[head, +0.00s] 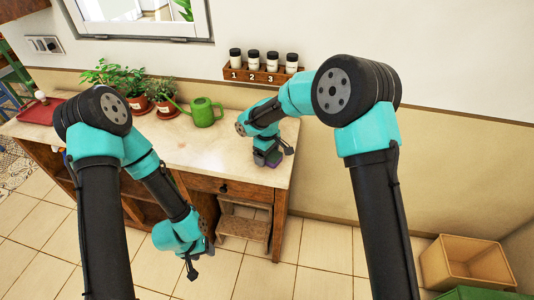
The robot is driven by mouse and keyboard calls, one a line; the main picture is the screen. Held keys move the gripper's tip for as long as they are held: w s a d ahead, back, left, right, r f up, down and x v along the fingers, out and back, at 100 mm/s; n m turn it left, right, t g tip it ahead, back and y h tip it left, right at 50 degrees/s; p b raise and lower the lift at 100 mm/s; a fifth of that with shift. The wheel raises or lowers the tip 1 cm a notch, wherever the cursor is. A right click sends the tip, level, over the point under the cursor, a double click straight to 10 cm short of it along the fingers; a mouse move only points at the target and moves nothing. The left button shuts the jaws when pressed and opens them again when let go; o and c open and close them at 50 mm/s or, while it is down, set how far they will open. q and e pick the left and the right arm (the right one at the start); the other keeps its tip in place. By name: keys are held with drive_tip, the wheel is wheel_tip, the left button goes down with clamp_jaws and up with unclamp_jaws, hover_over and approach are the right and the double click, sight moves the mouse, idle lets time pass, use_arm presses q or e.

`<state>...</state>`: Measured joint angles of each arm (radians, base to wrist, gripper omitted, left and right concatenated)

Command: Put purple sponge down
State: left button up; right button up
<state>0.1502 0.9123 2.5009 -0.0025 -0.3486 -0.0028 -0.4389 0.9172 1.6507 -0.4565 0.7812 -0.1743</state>
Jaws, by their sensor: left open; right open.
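The purple sponge (274,160) is at the right end of the counter, mostly hidden by my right gripper, and only a small purple patch shows. My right gripper (268,155) is open, low over the counter top and right at the sponge. I cannot tell whether its fingers still touch the sponge. My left gripper (193,273) is open and empty, hanging in front of the counter above the tiled floor.
The counter (190,150) holds a green watering can (203,112), potted plants (135,95) and a red tray (40,112). A wooden rack (262,76) of numbered jars is on the wall. A wooden crate (440,262) stands at lower right. The counter's middle is clear.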

wheel_tip(320, 180, up, 12)
drive_tip(key=shift+r, duration=0.15)
idle(0.5)
idle(0.5)
drive_tip(key=s+d+f+m+t+y, duration=0.1)
drive_tip(key=s+d+f+y, duration=0.15)
drive_tip(key=d+f, duration=0.4)
drive_tip(key=s+d+f+m+t+y, duration=0.1)
drive_tip(key=s+d+f+m, duration=0.15)
drive_tip(key=d+f, duration=0.45)
drive_tip(key=s+d+f+m, duration=0.4)
drive_tip(key=s+f, duration=0.5)
drive_tip(key=s, duration=0.3)
drive_tip(key=s+d+f+m+g, duration=0.1)
drive_tip(key=s+d+f+m, duration=0.4)
drive_tip(key=s+f, duration=0.4)
drive_tip(key=s, duration=0.2)
drive_tip(key=shift+s+d+f, duration=0.15)
drive_tip(key=shift+s+d, duration=0.15)
drive_tip(key=shift+s, duration=0.1)
drive_tip(key=shift+m, duration=0.25)
